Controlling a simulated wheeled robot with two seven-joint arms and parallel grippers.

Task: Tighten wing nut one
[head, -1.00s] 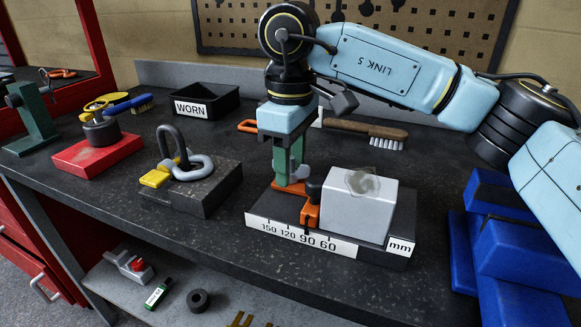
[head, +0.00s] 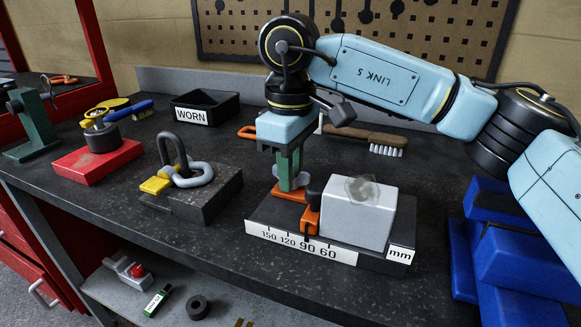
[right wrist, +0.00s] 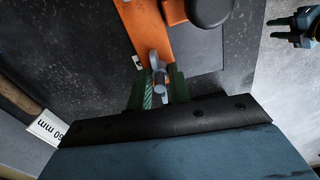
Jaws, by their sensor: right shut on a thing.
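My right gripper (head: 289,184) points straight down at the left end of the orange clamp piece (head: 311,217) on the measuring base. In the right wrist view, the green fingers of the right gripper (right wrist: 160,90) are shut on a small grey wing nut (right wrist: 158,78), one finger on each side. The wing nut sits on the orange piece (right wrist: 150,40). In the head view the fingers largely hide the nut. My left gripper does not show in the head view.
A pale block (head: 360,212) stands on the dark base with its mm scale (head: 300,243), just right of the clamp. A shackle on a dark block (head: 205,200) stands to the left. A brush (head: 365,135) and the WORN bin (head: 205,107) lie behind. Bench in front is clear.

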